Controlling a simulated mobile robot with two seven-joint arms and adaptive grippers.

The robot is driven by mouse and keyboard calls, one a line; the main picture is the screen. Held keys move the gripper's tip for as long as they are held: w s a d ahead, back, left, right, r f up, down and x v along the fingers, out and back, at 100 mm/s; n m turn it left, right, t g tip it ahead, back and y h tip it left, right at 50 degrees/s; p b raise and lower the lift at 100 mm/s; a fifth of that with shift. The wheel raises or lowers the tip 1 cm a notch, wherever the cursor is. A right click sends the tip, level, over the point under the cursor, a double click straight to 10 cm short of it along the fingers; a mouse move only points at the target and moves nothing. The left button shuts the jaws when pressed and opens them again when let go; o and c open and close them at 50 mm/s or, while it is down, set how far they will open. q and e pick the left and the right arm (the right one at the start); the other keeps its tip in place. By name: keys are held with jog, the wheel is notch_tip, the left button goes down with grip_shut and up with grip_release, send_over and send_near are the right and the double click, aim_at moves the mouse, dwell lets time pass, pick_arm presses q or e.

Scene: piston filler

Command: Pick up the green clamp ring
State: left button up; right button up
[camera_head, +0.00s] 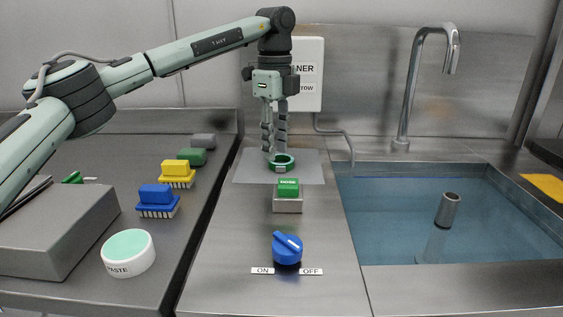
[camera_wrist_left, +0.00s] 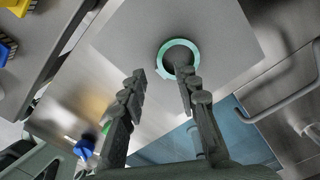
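The green clamp ring (camera_head: 281,168) lies flat on a grey mat (camera_head: 246,175) at the back of the middle counter. My left gripper (camera_head: 273,150) points down just above the ring in the head view. Its two fingers are apart with nothing between them. In the left wrist view the left gripper (camera_wrist_left: 159,88) is open, and the ring (camera_wrist_left: 160,60) shows beyond the fingertips. One fingertip overlaps the ring's lower edge in that view; I cannot tell whether it touches. My right gripper is in neither view.
A green button block (camera_head: 288,188) and a blue ON/OFF knob (camera_head: 287,248) stand in front of the mat. A water-filled sink (camera_head: 390,225) with a tap (camera_head: 408,90) is to the right. Several brushes, a grey box (camera_head: 60,225) and a paste tub (camera_head: 128,252) are to the left.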

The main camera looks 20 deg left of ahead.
pick_arm(q)
notch_tip(320, 180, down, 4)
jog(key=shift+a+r, duration=0.15)
jog(key=shift+r, duration=0.05)
grip_shut()
jog(key=shift+r, duration=0.15)
